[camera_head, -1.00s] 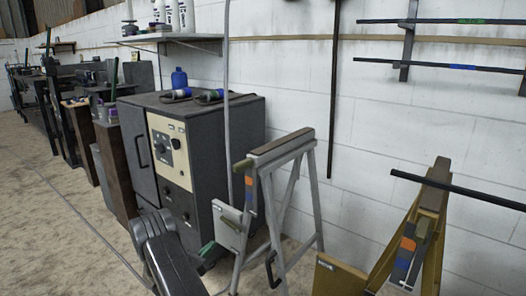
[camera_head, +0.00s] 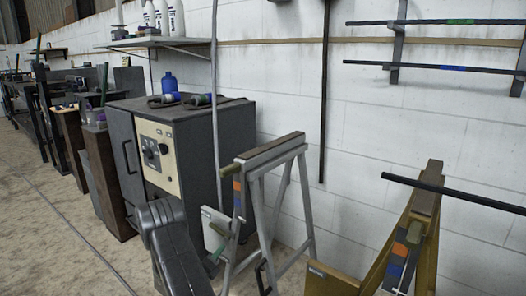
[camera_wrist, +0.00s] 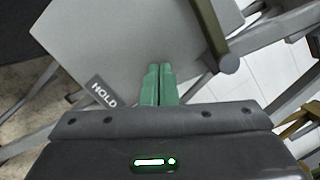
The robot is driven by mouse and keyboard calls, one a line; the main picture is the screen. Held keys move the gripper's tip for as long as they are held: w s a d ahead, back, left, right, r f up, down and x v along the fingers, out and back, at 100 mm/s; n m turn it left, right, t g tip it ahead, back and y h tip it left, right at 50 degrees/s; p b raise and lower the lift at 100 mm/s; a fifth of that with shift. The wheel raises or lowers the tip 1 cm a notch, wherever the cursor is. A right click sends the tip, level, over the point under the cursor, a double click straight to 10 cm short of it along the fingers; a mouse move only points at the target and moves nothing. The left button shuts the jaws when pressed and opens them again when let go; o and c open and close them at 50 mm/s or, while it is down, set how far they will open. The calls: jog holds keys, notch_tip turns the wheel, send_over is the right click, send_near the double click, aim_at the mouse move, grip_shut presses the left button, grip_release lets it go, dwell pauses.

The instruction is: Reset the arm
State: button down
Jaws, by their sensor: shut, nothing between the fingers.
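My gripper (camera_wrist: 159,84) shows in the wrist view as two green fingers pressed together, with nothing between them. Behind the fingertips is a pale grey plate marked HOLD (camera_wrist: 130,45). A dark olive rod (camera_wrist: 208,30) with a round end stands to the right of the fingers, apart from them. In the head view my dark arm (camera_head: 175,245) rises at the bottom, left of the grey trestle. The grey plate also shows there (camera_head: 217,229), fixed low on that trestle.
A grey trestle (camera_head: 303,200) stands close to my arm, with a dark grey cabinet (camera_head: 215,130) behind it. A yellow-brown trestle (camera_head: 430,215) holding a black bar (camera_head: 450,192) is at right. Wall racks carry long bars (camera_head: 440,65). Open floor (camera_head: 50,225) lies at left.

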jog(key=shift+s+d+f+n+y+p, duration=0.15)
jog(key=shift+s+d+n+y+p, duration=0.2)
jog(key=shift+n, duration=0.65)
jog(key=shift+s+d+f+n+y+p, duration=0.15)
jog(key=shift+s+d+n, duration=0.15)
jog(key=shift+d+n, duration=0.5)
jog(key=shift+a, duration=0.25)
